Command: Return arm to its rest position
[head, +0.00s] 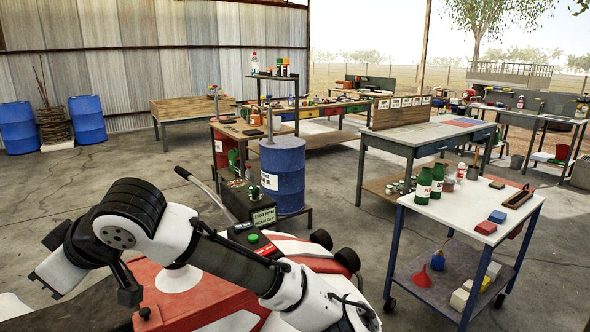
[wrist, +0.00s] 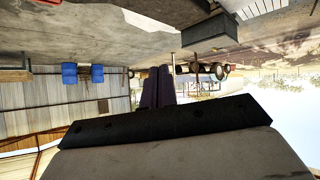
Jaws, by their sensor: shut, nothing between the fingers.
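My arm (head: 140,225) is bent at the lower left of the head view, raised above a red and white machine. In the wrist view the scene appears upside down, and my gripper (wrist: 159,74) shows as two dark fingers close together, with nothing between them. The fingertips touch nothing that I can see. In the head view the gripper's fingers cannot be clearly made out among the dark parts at the lower left.
The red and white machine (head: 204,297) lies directly under my arm. A blue barrel (head: 283,180) stands behind it. A wheeled cart (head: 455,208) with green bottles is at the right. Workbenches (head: 425,134) stand further back. Open concrete floor (head: 110,180) lies at the left.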

